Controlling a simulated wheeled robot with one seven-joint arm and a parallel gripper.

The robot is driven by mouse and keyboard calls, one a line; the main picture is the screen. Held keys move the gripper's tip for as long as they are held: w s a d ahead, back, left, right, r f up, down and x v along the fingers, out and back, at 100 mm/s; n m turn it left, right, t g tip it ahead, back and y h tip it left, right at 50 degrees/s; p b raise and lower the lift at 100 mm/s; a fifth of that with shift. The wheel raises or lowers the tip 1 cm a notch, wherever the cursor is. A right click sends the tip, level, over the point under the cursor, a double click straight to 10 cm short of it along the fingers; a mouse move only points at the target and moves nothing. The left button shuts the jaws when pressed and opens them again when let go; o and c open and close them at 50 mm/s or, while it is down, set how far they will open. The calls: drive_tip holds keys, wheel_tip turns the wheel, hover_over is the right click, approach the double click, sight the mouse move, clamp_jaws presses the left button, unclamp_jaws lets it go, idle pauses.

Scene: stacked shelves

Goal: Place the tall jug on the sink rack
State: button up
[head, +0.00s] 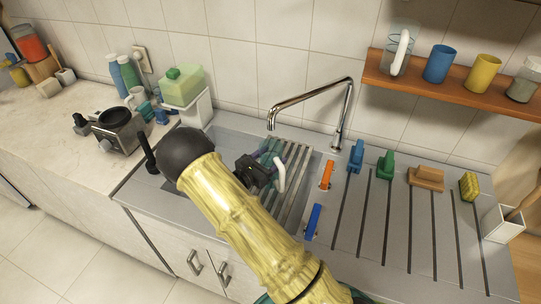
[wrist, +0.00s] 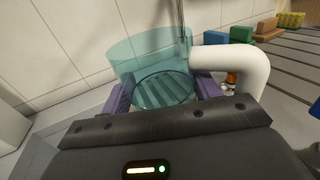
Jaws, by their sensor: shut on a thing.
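A clear teal glass jug (wrist: 150,50) with a thick white handle (wrist: 235,60) is between the purple fingers of my gripper (wrist: 160,98), which is shut on it. In the head view my gripper (head: 266,160) is over the sink rack (head: 298,184), a set of grey slats across the sink. The jug's white handle (head: 279,174) shows there; my arm and gripper hide most of its body. Slats show through the glass in the wrist view. I cannot tell whether the jug's base touches the rack.
A chrome faucet (head: 345,110) rises behind the rack. Coloured clips and an orange block (head: 326,175) stand right of it on the grooved drainboard (head: 400,225). A shelf (head: 450,92) above holds another glass jug (head: 398,60) and cups.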

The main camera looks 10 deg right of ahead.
drive_tip(key=shift+f, duration=0.2)
drive_tip(key=o, duration=1)
drive_tip(key=shift+r, duration=0.25)
drive_tip(key=b+v, duration=0.3)
drive_tip(key=v, duration=0.9)
drive_tip(key=shift+f, duration=0.1)
